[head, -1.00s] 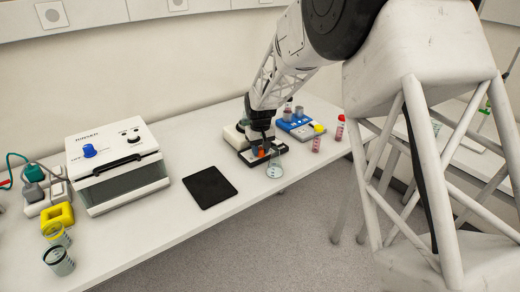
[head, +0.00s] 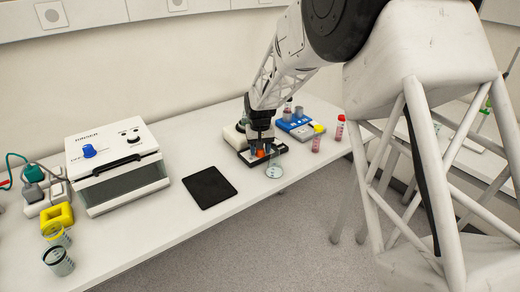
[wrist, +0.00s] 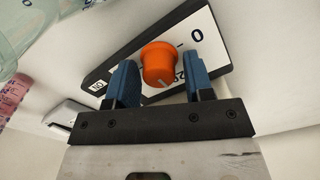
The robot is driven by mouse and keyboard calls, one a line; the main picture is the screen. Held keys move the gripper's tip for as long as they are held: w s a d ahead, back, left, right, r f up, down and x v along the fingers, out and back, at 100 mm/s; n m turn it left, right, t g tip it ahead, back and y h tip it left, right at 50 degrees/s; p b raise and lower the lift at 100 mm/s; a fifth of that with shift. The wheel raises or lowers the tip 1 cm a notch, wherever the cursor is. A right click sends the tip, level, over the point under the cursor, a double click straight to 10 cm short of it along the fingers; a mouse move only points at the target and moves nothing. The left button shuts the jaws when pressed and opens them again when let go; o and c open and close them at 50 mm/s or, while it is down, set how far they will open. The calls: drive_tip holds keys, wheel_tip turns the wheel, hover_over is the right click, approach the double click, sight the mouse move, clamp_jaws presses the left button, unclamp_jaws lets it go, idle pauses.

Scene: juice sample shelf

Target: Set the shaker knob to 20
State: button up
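The shaker (head: 281,149) is a dark-edged device with a white face, standing on the bench below my gripper. Its orange knob (wrist: 158,62) shows in the wrist view, with a pale pointer line on the side toward my gripper. A printed 0 is on the face at the upper right, a partly covered 20 sits beside the right finger, and another mark, hard to read, is at the left. My gripper (wrist: 160,82) is open, its blue fingers on either side of the knob. A gap shows at the right finger; contact at the left is unclear.
A glass vessel (head: 275,171) stands just in front of the shaker. A black mat (head: 210,187) and a white box with a blue knob (head: 118,165) are to the left.

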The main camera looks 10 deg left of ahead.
drive_tip(key=shift+o, duration=0.6)
drive_tip(key=shift+r, duration=0.1)
drive_tip(key=shift+r, duration=3.8)
drive_tip(key=shift+d, duration=0.1)
